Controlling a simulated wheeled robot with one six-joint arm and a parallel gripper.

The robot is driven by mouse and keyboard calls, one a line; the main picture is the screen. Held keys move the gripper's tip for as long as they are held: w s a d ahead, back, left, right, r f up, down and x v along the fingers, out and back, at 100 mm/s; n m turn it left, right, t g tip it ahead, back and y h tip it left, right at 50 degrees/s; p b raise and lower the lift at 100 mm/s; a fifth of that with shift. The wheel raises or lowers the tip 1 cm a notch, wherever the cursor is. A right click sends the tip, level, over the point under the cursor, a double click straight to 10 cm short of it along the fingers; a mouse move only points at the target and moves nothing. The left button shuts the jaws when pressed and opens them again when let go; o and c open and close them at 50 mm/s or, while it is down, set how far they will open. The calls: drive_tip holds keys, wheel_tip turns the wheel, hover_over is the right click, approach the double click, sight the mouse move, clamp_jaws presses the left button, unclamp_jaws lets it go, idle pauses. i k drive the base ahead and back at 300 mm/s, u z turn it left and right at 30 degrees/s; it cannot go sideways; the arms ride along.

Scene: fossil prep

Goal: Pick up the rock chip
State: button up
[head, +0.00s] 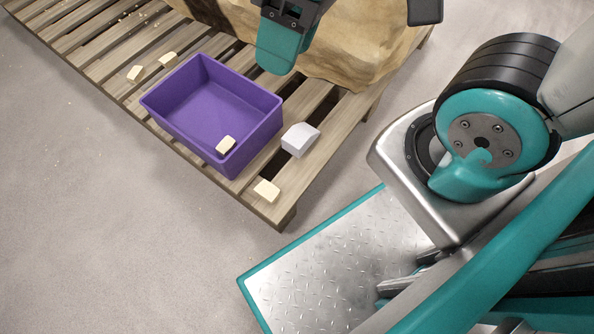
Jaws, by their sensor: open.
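Several small cream rock chips are in the head view. One chip (266,190) lies on the pallet's near corner, and another chip (225,145) is in the purple bin (166,112) near its front wall. Two more, a chip (136,73) and a chip (168,59), lie on the slats beyond the bin's left side. I cannot tell which one the task means. My gripper (284,42) is only partly in view at the top edge, in front of the big rock and apart from the chips. It is open, with nothing visibly held.
A pale grey block (300,139) lies on the pallet right of the bin. The wooden pallet (100,66) carries a large tan rock (352,50) at the top. Small crumbs are scattered at the upper left. The grey floor (90,220) at lower left is clear.

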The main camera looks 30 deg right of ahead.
sight(267, 191)
drive_tip(key=z, duration=0.6)
drive_tip(key=k, duration=0.6)
drive_tip(key=z, duration=0.4)
